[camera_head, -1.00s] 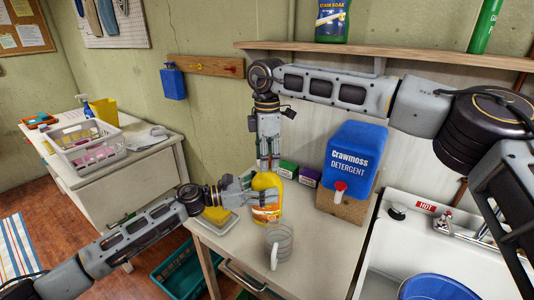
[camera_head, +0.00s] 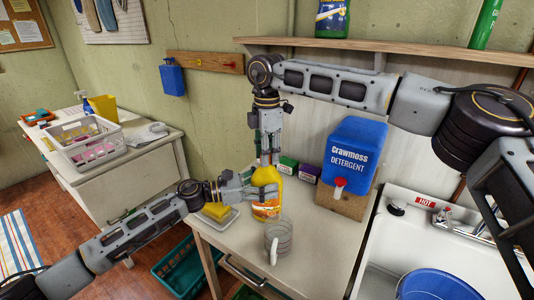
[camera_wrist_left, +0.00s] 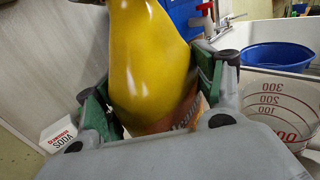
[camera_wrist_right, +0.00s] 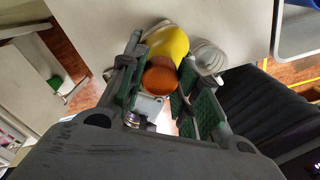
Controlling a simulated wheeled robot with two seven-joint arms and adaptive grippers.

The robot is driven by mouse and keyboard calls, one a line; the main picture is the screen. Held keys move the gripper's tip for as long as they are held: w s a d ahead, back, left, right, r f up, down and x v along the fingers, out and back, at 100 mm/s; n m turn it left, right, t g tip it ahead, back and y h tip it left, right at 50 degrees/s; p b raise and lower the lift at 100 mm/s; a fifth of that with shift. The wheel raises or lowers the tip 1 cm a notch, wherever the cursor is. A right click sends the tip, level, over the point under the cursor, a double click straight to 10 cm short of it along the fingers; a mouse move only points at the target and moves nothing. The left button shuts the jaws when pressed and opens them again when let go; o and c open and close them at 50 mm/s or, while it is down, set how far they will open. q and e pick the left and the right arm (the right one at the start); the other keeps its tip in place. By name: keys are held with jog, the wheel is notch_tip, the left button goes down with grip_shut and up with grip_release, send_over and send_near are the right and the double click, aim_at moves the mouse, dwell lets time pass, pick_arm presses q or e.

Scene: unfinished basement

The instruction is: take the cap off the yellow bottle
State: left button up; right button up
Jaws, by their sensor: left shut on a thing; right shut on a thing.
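The yellow bottle (camera_head: 264,178) stands upright near the back of the small table (camera_head: 310,262), with an orange label low on its front. My left gripper (camera_head: 270,191) is shut around its body from the left; in the left wrist view, the yellow body (camera_wrist_left: 150,60) fills the space between the fingers. My right gripper (camera_head: 267,158) points down over the bottle's top and hides it in the head view. In the right wrist view, an orange cap (camera_wrist_right: 160,78) sits between its fingers, against the yellow bottle (camera_wrist_right: 168,42). I cannot tell if cap and bottle are apart.
A clear measuring jug (camera_head: 278,240) stands just in front of the bottle. A blue detergent container (camera_head: 353,155) stands behind to the right, beside small boxes (camera_head: 288,166). A yellow sponge (camera_head: 216,211) on a dish is at the left. A sink with a blue tub (camera_head: 437,285) is at the right.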

jog(key=n, duration=3.3)
jog(key=shift+n, duration=0.4)
jog(key=n, duration=0.3)
jog(key=shift+r+n, duration=0.1)
jog(key=shift+n, duration=0.3)
jog(key=n, duration=0.3)
jog(key=shift+n, duration=0.4)
jog(key=n, duration=1.1)
